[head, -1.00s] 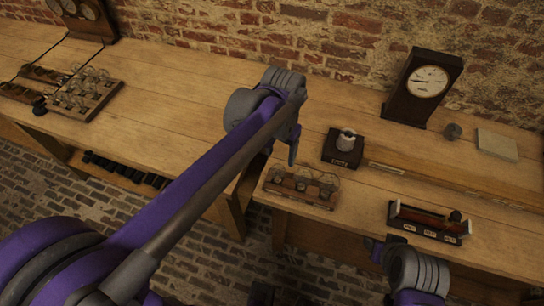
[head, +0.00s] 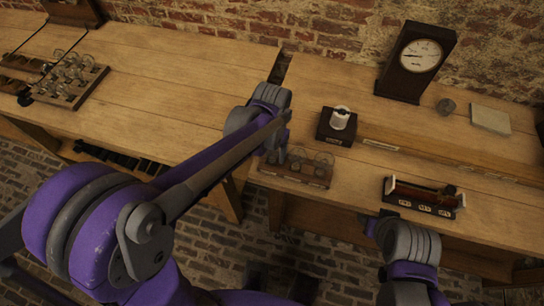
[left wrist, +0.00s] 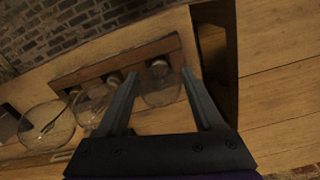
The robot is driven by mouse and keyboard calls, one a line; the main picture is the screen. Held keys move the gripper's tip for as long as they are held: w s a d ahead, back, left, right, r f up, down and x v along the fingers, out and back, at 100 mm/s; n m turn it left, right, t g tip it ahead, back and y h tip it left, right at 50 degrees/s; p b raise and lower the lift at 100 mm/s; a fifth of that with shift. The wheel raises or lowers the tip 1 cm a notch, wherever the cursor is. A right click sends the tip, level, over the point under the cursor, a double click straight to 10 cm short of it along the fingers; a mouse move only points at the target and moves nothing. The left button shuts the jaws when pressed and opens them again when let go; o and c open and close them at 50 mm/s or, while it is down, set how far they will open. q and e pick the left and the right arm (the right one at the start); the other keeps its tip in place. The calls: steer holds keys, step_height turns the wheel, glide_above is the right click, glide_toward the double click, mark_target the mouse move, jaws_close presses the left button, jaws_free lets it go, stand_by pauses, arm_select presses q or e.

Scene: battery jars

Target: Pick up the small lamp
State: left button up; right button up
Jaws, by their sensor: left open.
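A wooden stand (head: 318,181) at the front edge of the right bench holds a row of glass lamps. The largest lamp (head: 325,160) is at its right end, with a middle lamp (head: 299,154) beside it. The smallest lamp shows in the left wrist view (left wrist: 161,92); in the head view my gripper mostly hides it. My left gripper (head: 276,156) is over the stand's left end. In the left wrist view its open fingers (left wrist: 158,75) are on either side of the small lamp; contact cannot be told. My right gripper (head: 369,225) is low at the bench front, its jaws unclear.
A black box with a pale knob (head: 337,125) stands just behind the stand. A clock (head: 415,62) stands farther back. A long instrument (head: 424,197) lies to the right. A gap separates the benches.

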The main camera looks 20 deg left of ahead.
arm_select(q)
steer(key=shift+f, duration=0.15)
jaws_close()
stand_by(0.4)
